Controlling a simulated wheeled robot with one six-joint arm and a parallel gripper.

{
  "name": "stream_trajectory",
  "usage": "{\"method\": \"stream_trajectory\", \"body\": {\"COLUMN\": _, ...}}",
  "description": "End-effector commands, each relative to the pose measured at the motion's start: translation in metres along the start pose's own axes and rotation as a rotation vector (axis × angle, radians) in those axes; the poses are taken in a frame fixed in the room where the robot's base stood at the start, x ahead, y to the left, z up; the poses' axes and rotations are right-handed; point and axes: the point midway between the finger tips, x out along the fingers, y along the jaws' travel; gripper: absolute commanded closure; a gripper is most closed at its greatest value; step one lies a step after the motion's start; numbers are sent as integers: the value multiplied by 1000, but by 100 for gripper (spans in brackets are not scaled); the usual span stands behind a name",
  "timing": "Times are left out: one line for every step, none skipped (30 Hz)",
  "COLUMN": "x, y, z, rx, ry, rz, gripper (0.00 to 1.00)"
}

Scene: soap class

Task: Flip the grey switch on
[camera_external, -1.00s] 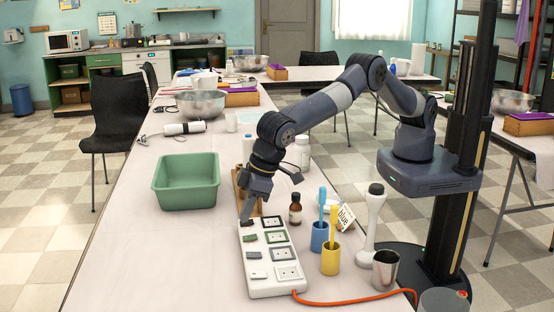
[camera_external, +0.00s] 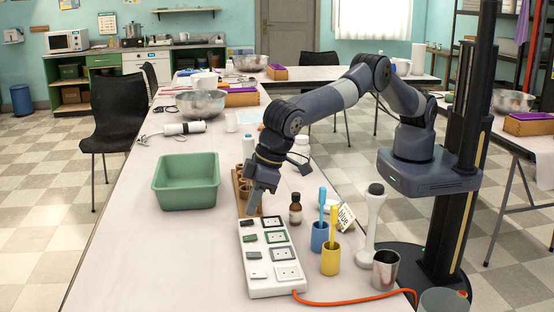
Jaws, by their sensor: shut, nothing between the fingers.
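A white power strip (camera_external: 272,292) lies on the near table, with a column of switches on its left and framed sockets on its right. A grey switch (camera_external: 254,255) sits third from the far end, below a green switch (camera_external: 249,238); a paler switch (camera_external: 258,274) is at the near end. A dark switch (camera_external: 247,222) is at the far end. Whether each switch is on or off is too small to tell. My gripper (camera_external: 250,213) is shut and empty, pointing down at the strip's far end, apart from the grey switch.
A wooden rack (camera_external: 238,190) stands behind my gripper. A brown bottle (camera_external: 296,208), a blue cup (camera_external: 319,237) and a yellow cup (camera_external: 331,259) stand right of the strip. An orange cable (camera_external: 350,303) runs right. A green tub (camera_external: 187,190) is at left; table between is clear.

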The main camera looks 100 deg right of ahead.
Motion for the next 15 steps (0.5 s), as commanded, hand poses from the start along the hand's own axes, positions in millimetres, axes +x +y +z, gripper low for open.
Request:
{"method": "stream_trajectory", "body": {"x": -16, "y": -14, "z": 0, "rx": -4, "ry": 3, "rz": -4, "gripper": 100}}
{"method": "stream_trajectory", "body": {"x": -24, "y": -19, "z": 1, "rx": -3, "ry": 1, "rz": -3, "gripper": 100}}
{"method": "stream_trajectory", "body": {"x": -33, "y": -26, "z": 2, "rx": -3, "ry": -1, "rz": -2, "gripper": 100}}
{"method": "stream_trajectory", "body": {"x": -40, "y": -30, "z": 3, "rx": -3, "ry": -2, "rz": -2, "gripper": 100}}
{"method": "stream_trajectory", "body": {"x": -46, "y": -34, "z": 4, "rx": -3, "ry": -4, "rz": -1, "gripper": 100}}
{"method": "stream_trajectory", "body": {"x": -53, "y": -38, "z": 5, "rx": -3, "ry": -5, "rz": 0, "gripper": 100}}
{"method": "stream_trajectory", "body": {"x": -56, "y": -41, "z": 6, "rx": -3, "ry": -6, "rz": 0, "gripper": 100}}
{"method": "stream_trajectory", "body": {"x": -60, "y": -43, "z": 7, "rx": -2, "ry": -7, "rz": 1, "gripper": 100}}
{"method": "stream_trajectory", "body": {"x": -63, "y": -44, "z": 7, "rx": -1, "ry": -9, "rz": 2, "gripper": 100}}
{"method": "stream_trajectory", "body": {"x": -64, "y": -45, "z": 8, "rx": -1, "ry": -9, "rz": 2, "gripper": 100}}
{"method": "stream_trajectory", "body": {"x": -64, "y": -45, "z": 8, "rx": 0, "ry": -10, "rz": 2, "gripper": 100}}
{"method": "stream_trajectory", "body": {"x": -65, "y": -45, "z": 8, "rx": 0, "ry": -10, "rz": 3, "gripper": 100}}
{"method": "stream_trajectory", "body": {"x": -65, "y": -45, "z": 8, "rx": 0, "ry": -10, "rz": 3, "gripper": 100}}
{"method": "stream_trajectory", "body": {"x": -65, "y": -45, "z": 8, "rx": 0, "ry": -10, "rz": 3, "gripper": 100}}
{"method": "stream_trajectory", "body": {"x": -65, "y": -45, "z": 8, "rx": 0, "ry": -10, "rz": 3, "gripper": 100}}
